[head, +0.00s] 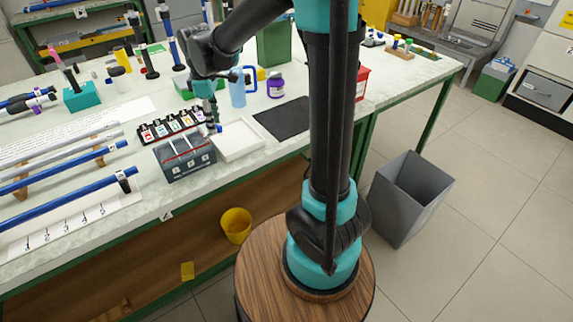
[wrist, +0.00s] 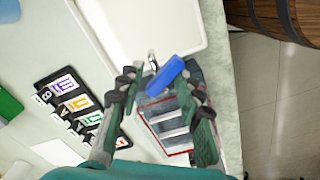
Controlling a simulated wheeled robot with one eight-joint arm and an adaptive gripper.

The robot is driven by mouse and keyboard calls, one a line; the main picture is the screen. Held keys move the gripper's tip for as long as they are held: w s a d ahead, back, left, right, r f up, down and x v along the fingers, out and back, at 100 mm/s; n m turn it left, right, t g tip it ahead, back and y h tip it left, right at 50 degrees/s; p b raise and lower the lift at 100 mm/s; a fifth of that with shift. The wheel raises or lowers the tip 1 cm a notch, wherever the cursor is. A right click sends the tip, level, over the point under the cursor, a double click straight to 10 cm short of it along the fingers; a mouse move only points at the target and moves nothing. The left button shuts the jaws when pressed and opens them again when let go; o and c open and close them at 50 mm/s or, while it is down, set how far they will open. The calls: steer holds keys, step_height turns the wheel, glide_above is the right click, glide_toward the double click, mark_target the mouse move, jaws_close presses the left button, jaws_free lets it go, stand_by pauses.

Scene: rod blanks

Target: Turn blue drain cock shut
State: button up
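The blue drain cock (wrist: 166,76) is a short blue lever beside a small metal stub at the end of the grey box, next to the white tray. In the wrist view it lies slanted across the gap between my fingertips. In the head view a small blue spot beside my gripper (head: 208,122) appears to be it (head: 218,128). My gripper (wrist: 160,84) is open, with one finger on each side of the lever; I cannot tell whether either touches it. The grey box (head: 185,160) has several slots and sits at the bench's front edge; it also shows in the wrist view (wrist: 176,128).
A white tray (head: 238,141) adjoins the box. A black rack (head: 170,128) with coloured labels stands behind the box. A blue jug (head: 238,92), purple jar (head: 275,86) and black mat (head: 284,119) are to the right. Rods (head: 70,195) lie on the left.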

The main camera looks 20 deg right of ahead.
steer(key=n, duration=0.6)
steer(key=shift+w, duration=0.35)
steer(key=shift+r+n, duration=0.3)
steer(key=shift+n, duration=0.3)
step_height(320, 180, up, 17)
steer(key=s+d+f+m+t, duration=0.1)
steer(key=s+d+f+m, duration=0.4)
steer(key=f, duration=0.4)
steer(key=s+d+f+m+t, duration=0.1)
steer(key=s+d+f+m, duration=0.5)
steer(key=d+f+m, duration=0.1)
steer(key=s+d+f+m+t, duration=0.2)
steer(key=s+d+f+m, duration=0.4)
steer(key=f+m, duration=0.3)
steer(key=shift+s+d+f+m, duration=0.25)
steer(key=shift+f+m, duration=0.15)
steer(key=shift+f, duration=0.4)
